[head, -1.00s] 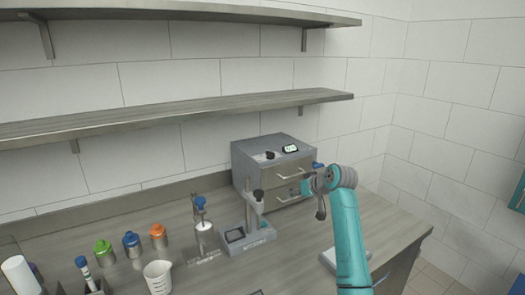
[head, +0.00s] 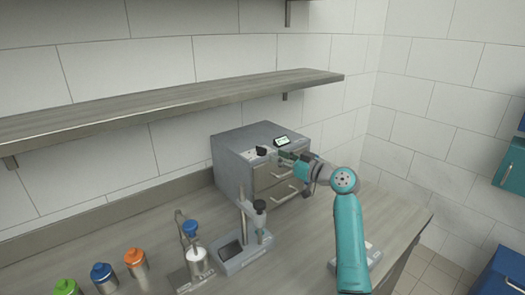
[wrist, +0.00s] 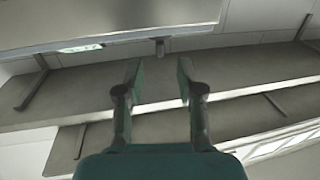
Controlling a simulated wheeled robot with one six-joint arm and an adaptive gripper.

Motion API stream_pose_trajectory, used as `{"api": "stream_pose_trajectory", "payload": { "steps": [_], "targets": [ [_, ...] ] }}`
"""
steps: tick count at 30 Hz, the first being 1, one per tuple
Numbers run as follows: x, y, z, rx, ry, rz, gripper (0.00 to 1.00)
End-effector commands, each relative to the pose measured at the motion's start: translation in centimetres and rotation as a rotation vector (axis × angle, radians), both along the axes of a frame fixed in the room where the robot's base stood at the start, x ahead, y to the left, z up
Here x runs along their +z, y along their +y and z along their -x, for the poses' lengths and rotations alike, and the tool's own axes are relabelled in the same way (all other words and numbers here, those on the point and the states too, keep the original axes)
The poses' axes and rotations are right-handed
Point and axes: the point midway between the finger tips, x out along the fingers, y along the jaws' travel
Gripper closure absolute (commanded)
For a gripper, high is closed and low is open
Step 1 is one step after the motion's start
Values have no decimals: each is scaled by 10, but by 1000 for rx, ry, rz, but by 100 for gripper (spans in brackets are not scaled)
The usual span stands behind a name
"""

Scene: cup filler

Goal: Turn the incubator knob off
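The incubator (head: 232,155) is a grey metal box with two drawers at the back of the counter. Its black knob (head: 262,151) sits on the upper front beside a small lit display (head: 282,140). In the wrist view, the knob (wrist: 160,47) lies just beyond the fingertips, roughly centred between them, and the display (wrist: 82,48) glows to its left. My gripper (head: 280,154) is at the incubator's upper front, right of the knob in the head view. In the wrist view, my gripper (wrist: 157,72) is open with nothing between its fingers. I see no contact with the knob.
A stand (head: 243,250) and a blue-topped device (head: 193,255) are on the counter left of my arm. Orange (head: 135,258), blue (head: 102,275) and green (head: 66,288) capped bottles stand farther left. A shelf (head: 190,104) hangs above.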

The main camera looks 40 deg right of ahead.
Motion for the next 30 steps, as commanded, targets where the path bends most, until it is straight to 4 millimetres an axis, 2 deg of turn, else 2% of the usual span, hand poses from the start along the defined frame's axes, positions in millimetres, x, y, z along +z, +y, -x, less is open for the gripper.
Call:
{"api": "stream_pose_trajectory", "payload": {
  "steps": [6, 12, 18, 25, 27, 30],
  "targets": [
    [1, 9, -39, 2, 0, -1, 62],
    [0, 13, -61, 1, 1, -1, 62],
    [0, 15, -69, 0, 1, 0, 62],
    [0, 15, -69, 0, 1, -1, 62],
    [0, 15, -69, 0, 1, -1, 80],
    [0, 15, -69, 0, 1, -1, 100]
  ]
}}
